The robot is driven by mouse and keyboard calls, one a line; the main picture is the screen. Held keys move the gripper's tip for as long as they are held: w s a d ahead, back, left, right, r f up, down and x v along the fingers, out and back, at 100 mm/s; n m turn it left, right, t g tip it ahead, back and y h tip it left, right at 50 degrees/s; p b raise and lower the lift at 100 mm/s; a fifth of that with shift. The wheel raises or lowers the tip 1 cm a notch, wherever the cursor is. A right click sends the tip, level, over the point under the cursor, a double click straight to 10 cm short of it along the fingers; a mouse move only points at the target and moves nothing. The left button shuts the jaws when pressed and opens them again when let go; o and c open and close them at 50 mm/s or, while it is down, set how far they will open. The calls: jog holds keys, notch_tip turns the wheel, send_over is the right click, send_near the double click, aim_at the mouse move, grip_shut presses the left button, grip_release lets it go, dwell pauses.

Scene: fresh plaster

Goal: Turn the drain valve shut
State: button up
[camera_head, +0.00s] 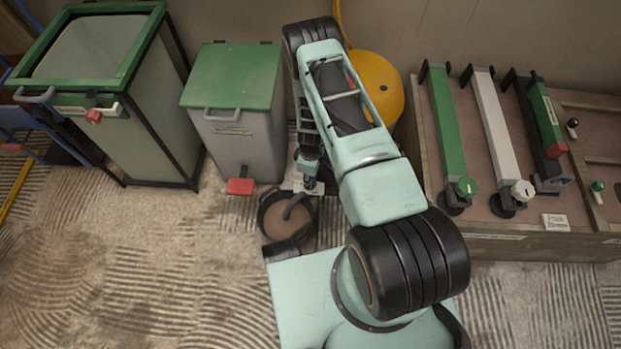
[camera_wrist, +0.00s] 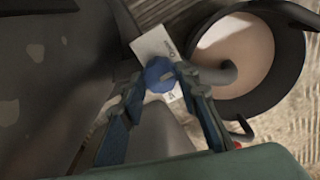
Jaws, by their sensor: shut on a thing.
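The drain valve shows in the wrist view as a blue knob (camera_wrist: 158,72) with a pale slot mark on its face. My gripper (camera_wrist: 163,82) is shut on the knob, with one finger on each side of it. A grey spout (camera_wrist: 226,76) beside the knob reaches over a dark bucket (camera_wrist: 290,85) holding pale brown liquid. In the head view my gripper (camera_head: 309,184) is low, at the bucket's back edge, and my arm hides much of the area behind it. The bucket also shows there (camera_head: 267,222).
A white label card (camera_wrist: 153,45) lies behind the knob. A grey bin with a green lid (camera_head: 232,77) and red pedal (camera_head: 240,186) stands to the left. A yellow rounded tank (camera_head: 384,88) is partly behind my arm. A wooden bench (camera_head: 500,243) with levers stands at right.

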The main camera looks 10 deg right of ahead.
jog(key=shift+m, duration=0.3)
jog(key=m+b, duration=0.2)
jog(key=m, duration=0.2)
jog(key=m+b, duration=0.1)
jog(key=m, duration=0.4)
jog(key=m+b, duration=0.1)
jog(key=m, duration=0.3)
jog(key=shift+m, duration=2.1)
jog(key=o, duration=1.2)
jog(key=shift+c, duration=0.2)
jog(key=shift+r, duration=0.15)
notch_tip(320, 180, up, 12)
